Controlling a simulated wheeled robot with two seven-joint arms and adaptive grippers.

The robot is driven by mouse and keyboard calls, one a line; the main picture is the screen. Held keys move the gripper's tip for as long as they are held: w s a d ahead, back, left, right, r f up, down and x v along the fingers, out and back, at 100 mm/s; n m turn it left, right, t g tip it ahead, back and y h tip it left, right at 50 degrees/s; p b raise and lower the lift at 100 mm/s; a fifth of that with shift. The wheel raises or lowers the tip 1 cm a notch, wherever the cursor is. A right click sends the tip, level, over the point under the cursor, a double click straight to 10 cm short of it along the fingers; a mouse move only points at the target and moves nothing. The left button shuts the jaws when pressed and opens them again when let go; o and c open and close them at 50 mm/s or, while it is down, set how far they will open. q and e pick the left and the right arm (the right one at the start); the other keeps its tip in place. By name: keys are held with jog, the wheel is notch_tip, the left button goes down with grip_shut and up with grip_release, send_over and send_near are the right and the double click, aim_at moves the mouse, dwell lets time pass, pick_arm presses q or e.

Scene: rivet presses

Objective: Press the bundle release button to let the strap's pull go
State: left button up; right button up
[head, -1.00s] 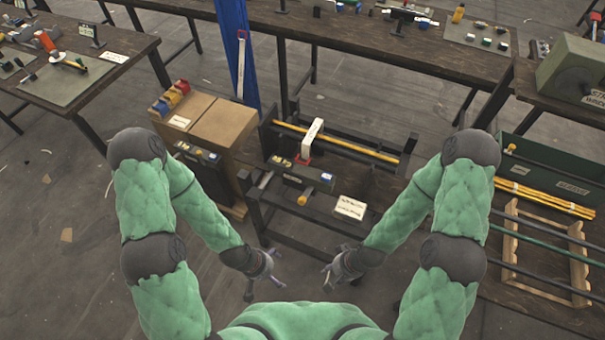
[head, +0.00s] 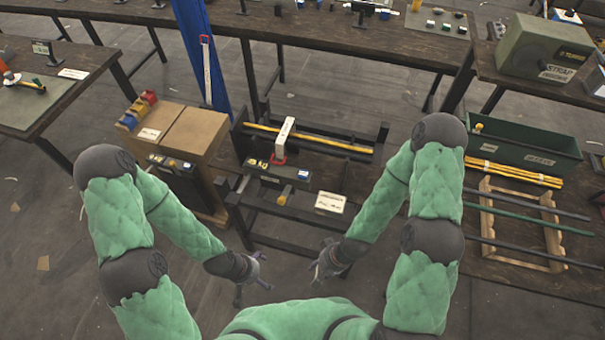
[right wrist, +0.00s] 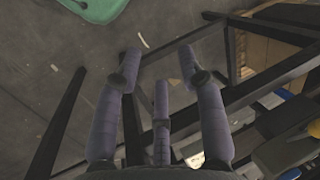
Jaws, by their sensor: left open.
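A dark rig (head: 350,150) with a yellow rod (head: 310,137) across it stands on the middle bench. On its front is a black box (head: 270,170) with small yellow and blue parts. A white upright bar (head: 285,137) with a red part at its foot stands behind the box. I cannot tell which part is the bundle release button; labels there are too small to read. My left gripper (head: 254,276) is open and empty, in front of the bench. My right gripper (head: 318,268) is open and empty beside it, its fingers (right wrist: 160,80) spread in the right wrist view. Neither touches the rig.
A brown cabinet (head: 190,135) with coloured bins stands left of the bench. On the right table are a green box (head: 520,148), yellow rods (head: 515,172) and a wooden rack (head: 515,255) holding bars. A blue post (head: 200,50) rises behind. Floor shows at the left.

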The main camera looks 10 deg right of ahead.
grip_shut()
dwell(1.4)
